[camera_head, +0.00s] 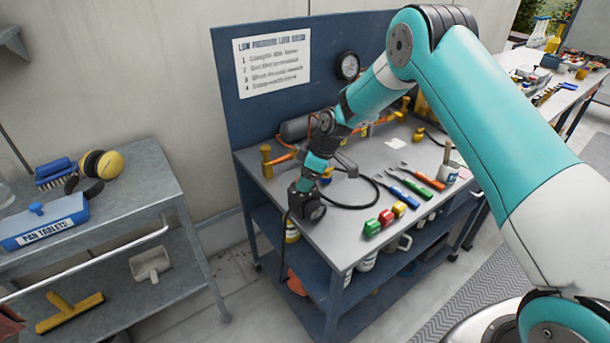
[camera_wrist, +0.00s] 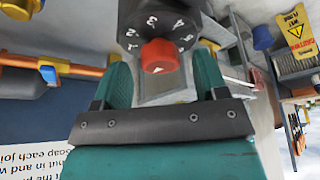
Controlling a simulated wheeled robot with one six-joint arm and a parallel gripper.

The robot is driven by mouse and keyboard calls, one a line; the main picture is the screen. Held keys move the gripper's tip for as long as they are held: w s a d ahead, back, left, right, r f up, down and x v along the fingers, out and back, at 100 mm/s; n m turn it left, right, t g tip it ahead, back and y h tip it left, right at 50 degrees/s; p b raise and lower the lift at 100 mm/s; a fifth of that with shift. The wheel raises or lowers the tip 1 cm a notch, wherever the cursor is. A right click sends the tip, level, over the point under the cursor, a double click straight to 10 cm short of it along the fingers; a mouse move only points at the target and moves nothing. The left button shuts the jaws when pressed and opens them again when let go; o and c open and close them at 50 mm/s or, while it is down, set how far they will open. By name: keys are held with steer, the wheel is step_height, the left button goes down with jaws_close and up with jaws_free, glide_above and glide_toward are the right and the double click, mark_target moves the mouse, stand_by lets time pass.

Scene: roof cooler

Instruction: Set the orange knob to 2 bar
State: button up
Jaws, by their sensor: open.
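The orange knob (camera_wrist: 159,54) sits on a dark round dial face (camera_wrist: 158,20) with white numerals, upside down or tilted in the wrist view. I make out a 3 and a 4; the others are too small to read surely. A small pale mark shows low on the knob, but I cannot tell which number it is set to. My gripper (camera_wrist: 164,62) is open, its teal fingers on either side of the knob, with gaps visible. In the head view my arm reaches over the workbench (camera_head: 290,215), and I cannot make out the knob there.
A pressure gauge (camera_head: 347,66) and a notice (camera_head: 272,62) are on the blue back panel. An orange pipe with a yellow valve (camera_head: 267,161) runs along the bench. A grey cart (camera_head: 135,190) stands left.

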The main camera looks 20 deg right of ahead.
steer(key=shift+a+f, duration=0.15)
steer(key=shift+f, duration=0.25)
steer(key=shift+c, duration=0.2)
steer(key=c, duration=0.9)
steer(key=shift+o, duration=0.2)
